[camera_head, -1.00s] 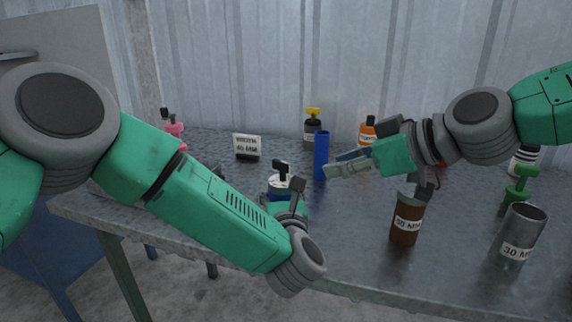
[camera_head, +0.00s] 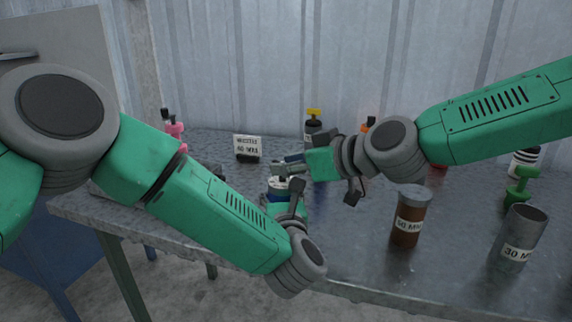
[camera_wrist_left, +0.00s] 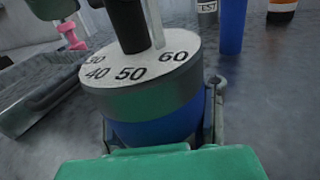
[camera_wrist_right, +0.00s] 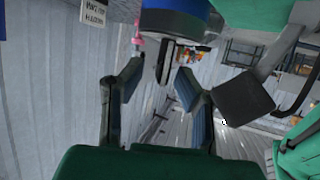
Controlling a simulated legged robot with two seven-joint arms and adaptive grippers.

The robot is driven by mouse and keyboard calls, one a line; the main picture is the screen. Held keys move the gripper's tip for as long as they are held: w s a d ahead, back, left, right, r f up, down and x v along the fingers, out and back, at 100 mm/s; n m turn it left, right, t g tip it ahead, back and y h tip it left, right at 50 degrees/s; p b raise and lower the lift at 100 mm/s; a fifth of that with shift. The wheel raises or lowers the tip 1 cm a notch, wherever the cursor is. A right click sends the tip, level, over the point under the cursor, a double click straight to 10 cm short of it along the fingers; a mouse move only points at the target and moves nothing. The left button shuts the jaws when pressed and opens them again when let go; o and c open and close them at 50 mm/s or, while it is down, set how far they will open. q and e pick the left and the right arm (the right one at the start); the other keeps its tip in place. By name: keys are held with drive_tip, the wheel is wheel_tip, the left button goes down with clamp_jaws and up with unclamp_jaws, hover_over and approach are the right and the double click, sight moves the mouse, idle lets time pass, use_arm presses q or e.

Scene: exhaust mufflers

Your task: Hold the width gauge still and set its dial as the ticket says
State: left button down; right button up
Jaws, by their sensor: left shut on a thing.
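The width gauge (camera_wrist_left: 160,115) is a grey and blue drum with a white dial face (camera_wrist_left: 118,72) marked 30, 40, 50 and 60. A black knob (camera_wrist_left: 127,28) stands upright on it. The setting is not clear. My left gripper (camera_wrist_left: 160,125) is shut around the drum, which stands on the table and also shows in the head view (camera_head: 278,184). My right gripper (camera_head: 288,165) is above the gauge, its fingers apart on either side of the knob, seen in the right wrist view (camera_wrist_right: 150,95). The ticket (camera_head: 247,143) stands behind; its small print looks like 40 MM.
A brown 50 MM canister (camera_head: 408,215) and a grey 30 MM tube (camera_head: 519,235) stand to the right. A grey tray (camera_wrist_left: 40,100) lies left of the gauge.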

drive_tip(key=shift+w+a, duration=0.1)
drive_tip(key=shift+w, duration=0.05)
clamp_jaws()
drive_tip(key=shift+m+t+h, duration=0.3)
drive_tip(key=shift+m+h, duration=0.1)
drive_tip(key=shift+a+m+h, duration=0.1)
drive_tip(key=shift+m+h, duration=0.2)
drive_tip(key=m+t+h, duration=0.3)
drive_tip(key=shift+a+m, duration=0.1)
drive_tip(key=shift+m, duration=0.2)
drive_tip(key=shift+m+t+h, duration=0.5)
drive_tip(key=shift+m+h, duration=0.9)
drive_tip(key=shift+h, duration=0.3)
